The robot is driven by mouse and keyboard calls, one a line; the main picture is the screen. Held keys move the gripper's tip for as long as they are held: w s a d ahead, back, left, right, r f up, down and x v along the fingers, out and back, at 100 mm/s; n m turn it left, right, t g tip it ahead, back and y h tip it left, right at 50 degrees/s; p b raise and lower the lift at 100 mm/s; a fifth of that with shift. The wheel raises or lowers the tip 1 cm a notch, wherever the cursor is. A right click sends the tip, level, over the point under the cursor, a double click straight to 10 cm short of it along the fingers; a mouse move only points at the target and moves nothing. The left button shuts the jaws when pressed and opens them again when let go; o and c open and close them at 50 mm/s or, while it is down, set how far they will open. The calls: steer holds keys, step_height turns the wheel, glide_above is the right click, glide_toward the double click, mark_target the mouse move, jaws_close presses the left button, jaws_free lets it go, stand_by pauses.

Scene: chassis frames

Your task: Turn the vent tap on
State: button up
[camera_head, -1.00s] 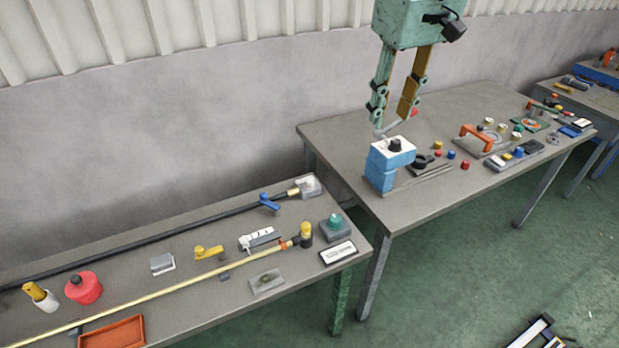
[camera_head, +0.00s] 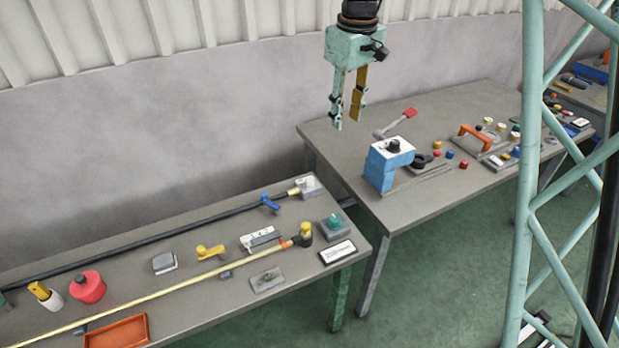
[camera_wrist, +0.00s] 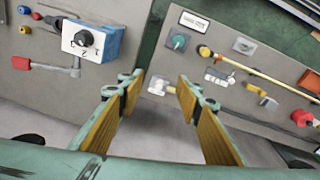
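Several lever-like handles show, and I cannot tell by a label which is the vent tap. A blue-handled tap (camera_head: 269,202) sits on the black pipe on the near-left bench, handle slanting across the pipe. A yellow tap (camera_head: 209,252) lies beside the yellow pipe; it also shows in the wrist view (camera_wrist: 257,91). A red-ended grey lever (camera_head: 396,123) stands behind the blue block on the right bench; its red end shows in the wrist view (camera_wrist: 21,63). My gripper (camera_head: 346,123) is open and empty, hanging over the gap between benches, touching nothing. Its fingers are apart in the wrist view (camera_wrist: 158,88).
A blue block with a black knob (camera_head: 393,147) stands at the right bench's left end. The left bench carries a red pot (camera_head: 87,287), an orange tray (camera_head: 117,333), a green-knobbed box (camera_head: 335,226) and a label plate (camera_head: 338,252). My lattice column crosses the right side.

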steer(key=w+a+f+n+p, duration=0.1)
steer(key=w+a+f+n, duration=0.1)
steer(key=w+a+f, duration=0.5)
steer(key=n+g+p, duration=0.1)
steer(key=n, duration=0.1)
glide_above(310, 179)
step_height(310, 179, down, 14)
steer(key=shift+s+a+f, duration=0.1)
steer(key=shift+f, duration=0.05)
steer(key=shift+f+p, duration=0.35)
steer(key=shift+f, duration=6.45)
steer(key=c, duration=0.8)
steer(key=shift+c, duration=0.2)
